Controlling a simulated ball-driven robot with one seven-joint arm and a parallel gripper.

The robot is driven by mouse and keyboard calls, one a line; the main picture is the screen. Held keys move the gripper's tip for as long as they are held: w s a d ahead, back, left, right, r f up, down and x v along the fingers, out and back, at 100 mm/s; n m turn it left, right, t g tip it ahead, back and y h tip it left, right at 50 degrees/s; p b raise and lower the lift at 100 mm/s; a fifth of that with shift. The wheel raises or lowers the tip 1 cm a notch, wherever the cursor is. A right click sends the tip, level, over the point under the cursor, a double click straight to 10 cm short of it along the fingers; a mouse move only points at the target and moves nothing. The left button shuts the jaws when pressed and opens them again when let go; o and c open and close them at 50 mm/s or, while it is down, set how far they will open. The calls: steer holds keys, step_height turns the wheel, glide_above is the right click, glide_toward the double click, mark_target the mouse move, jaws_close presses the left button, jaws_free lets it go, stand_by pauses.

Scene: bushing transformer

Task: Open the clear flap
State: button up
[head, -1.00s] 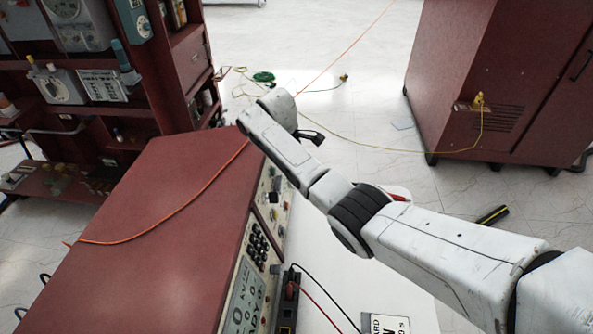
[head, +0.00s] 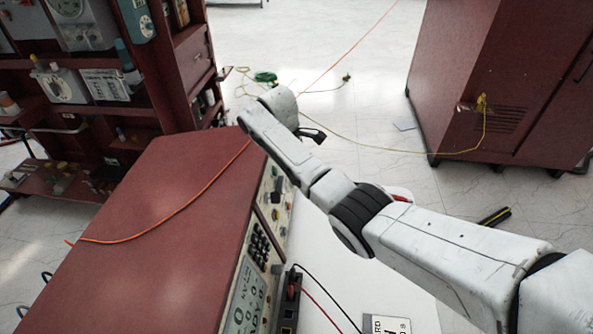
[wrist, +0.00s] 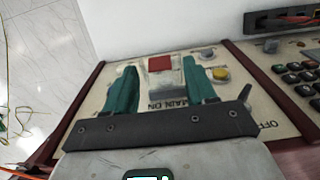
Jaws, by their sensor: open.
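In the wrist view, the clear flap (wrist: 168,80) appears as a pale see-through cover by a red square (wrist: 160,64) on the beige panel, above the words MAIN ON. Its edges are hard to make out. My gripper (wrist: 160,72) is open, its two green fingers on either side of the flap area, with nothing between them held. I cannot tell whether the fingers touch the panel. In the head view my gripper (head: 312,134) is a small dark shape at the arm's end, beside the far end of the console; the flap is hidden there.
The red console (head: 160,220) has an orange cable across its top. Its panel carries yellow knobs (wrist: 220,74) and a keypad (wrist: 300,75). A red cabinet (head: 480,90) stands at right, shelves (head: 150,100) at left. Pale floor lies between, with loose cables.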

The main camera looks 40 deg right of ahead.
mark_target(289, 181)
step_height(289, 181, up, 10)
steer(key=w+a+p, duration=0.1)
steer(key=p, duration=0.2)
steer(key=shift+w+a, duration=0.15)
steer(key=shift+w, duration=0.15)
